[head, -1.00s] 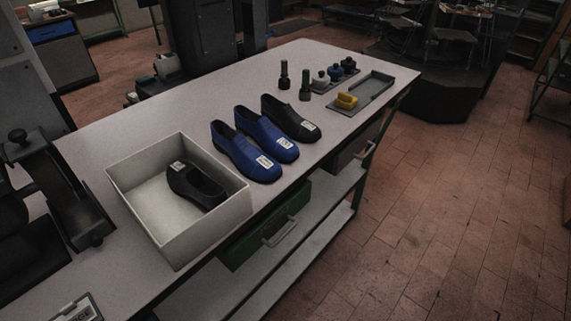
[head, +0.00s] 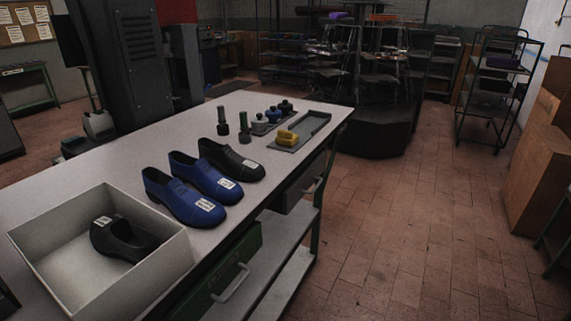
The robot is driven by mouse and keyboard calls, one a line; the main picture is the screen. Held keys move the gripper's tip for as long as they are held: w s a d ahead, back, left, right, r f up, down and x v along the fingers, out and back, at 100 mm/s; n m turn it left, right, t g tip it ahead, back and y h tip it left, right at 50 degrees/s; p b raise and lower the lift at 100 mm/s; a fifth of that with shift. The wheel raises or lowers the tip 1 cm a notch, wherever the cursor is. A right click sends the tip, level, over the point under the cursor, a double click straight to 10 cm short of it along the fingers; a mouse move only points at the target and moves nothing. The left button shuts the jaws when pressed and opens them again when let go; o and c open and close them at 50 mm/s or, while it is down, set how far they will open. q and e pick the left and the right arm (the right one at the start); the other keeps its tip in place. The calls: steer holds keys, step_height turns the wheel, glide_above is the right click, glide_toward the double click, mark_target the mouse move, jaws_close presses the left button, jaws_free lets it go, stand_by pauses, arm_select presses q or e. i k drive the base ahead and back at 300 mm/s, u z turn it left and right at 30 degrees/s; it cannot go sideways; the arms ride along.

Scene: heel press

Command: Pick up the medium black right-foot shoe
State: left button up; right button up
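Two black shoes show in the head view. One black shoe (head: 229,160) stands on the table at the far end of a row, beside two blue shoes, with a white label on its toe. Another black shoe (head: 127,243) lies inside the white open box (head: 172,258), with a white label at its left end. The labels are too small to read, so I cannot tell size or foot. The blue shoes (head: 186,198) and (head: 205,177) stand side by side, each labelled. Neither of my grippers is in view.
The light table (head: 135,159) also holds two dark green-topped bottles (head: 244,127), small pots (head: 272,115) and a grey tray (head: 317,124) with a yellow sponge-like block (head: 287,138) at its near end. A green drawer (head: 225,277) is below. Open floor (head: 420,230) lies to the right.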

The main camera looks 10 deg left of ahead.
mark_target(222, 158)
steer(key=z, duration=0.7)
steer(key=i, duration=2.05)
steer(key=u, duration=3.45)
